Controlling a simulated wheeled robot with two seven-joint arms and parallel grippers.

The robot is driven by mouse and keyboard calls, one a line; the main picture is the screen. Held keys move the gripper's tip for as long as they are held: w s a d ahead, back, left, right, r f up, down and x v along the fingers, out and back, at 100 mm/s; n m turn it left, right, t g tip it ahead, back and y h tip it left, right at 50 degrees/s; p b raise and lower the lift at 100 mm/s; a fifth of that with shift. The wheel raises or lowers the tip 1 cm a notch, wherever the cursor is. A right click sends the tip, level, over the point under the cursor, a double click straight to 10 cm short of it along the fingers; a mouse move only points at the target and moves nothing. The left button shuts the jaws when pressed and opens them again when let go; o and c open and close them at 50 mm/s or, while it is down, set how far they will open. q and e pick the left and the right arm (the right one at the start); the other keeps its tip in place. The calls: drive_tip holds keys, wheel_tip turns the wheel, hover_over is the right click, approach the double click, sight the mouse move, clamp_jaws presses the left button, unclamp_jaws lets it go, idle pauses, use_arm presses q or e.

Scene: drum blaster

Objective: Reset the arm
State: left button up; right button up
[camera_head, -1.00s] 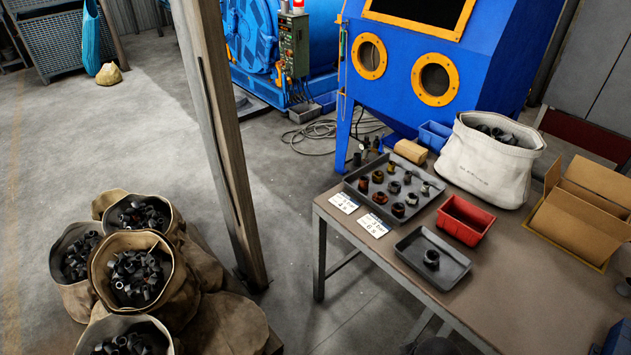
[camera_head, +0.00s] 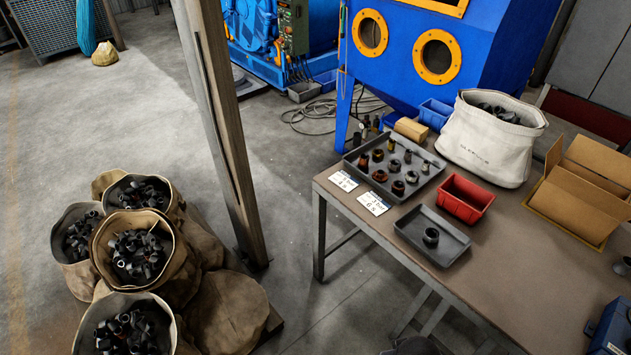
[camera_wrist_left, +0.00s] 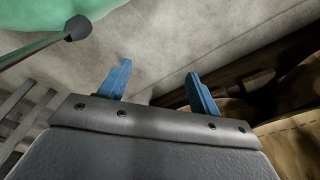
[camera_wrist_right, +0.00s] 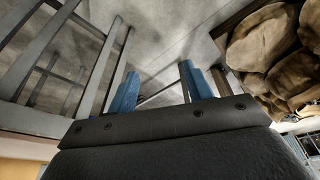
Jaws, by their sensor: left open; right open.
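My left gripper (camera_wrist_left: 158,90) shows in the left wrist view with its two blue fingers spread apart and nothing between them. Grey floor lies beyond it, with brown sack cloth at the right edge. My right gripper (camera_wrist_right: 158,90) shows in the right wrist view, also with its blue fingers apart and empty. Grey metal table legs stand to its left and brown sacks to its right. Neither gripper can be made out in the head view.
A table (camera_head: 520,225) at the right holds a tray of small fittings (camera_head: 352,160), a smaller tray with one fitting (camera_head: 405,240), a red bin (camera_head: 466,207), a white sack (camera_head: 490,150) and a cardboard box (camera_head: 570,215). A wooden post (camera_head: 215,120) and open sacks of fittings (camera_head: 108,250) stand left.

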use_arm(q)
drive_tip(key=r, duration=0.1)
drive_tip(key=w+d+r+b, duration=0.1)
drive_tip(key=r, duration=0.1)
drive_tip(key=d+r+b, duration=0.1)
drive_tip(key=shift+w+r, duration=0.15)
drive_tip(key=shift+w, duration=0.25)
use_arm(e)
drive_tip(key=s+f, duration=0.2)
drive_tip(key=f, duration=1.1)
drive_tip(key=s+f+g, duration=0.1)
drive_tip(key=s+f, duration=0.2)
drive_tip(key=f, duration=0.9)
drive_tip(key=s+a+f, duration=0.1)
drive_tip(key=s+f, duration=0.2)
drive_tip(key=f, duration=1)
drive_tip(key=shift+s+f, duration=0.25)
drive_tip(key=shift+f, duration=0.1)
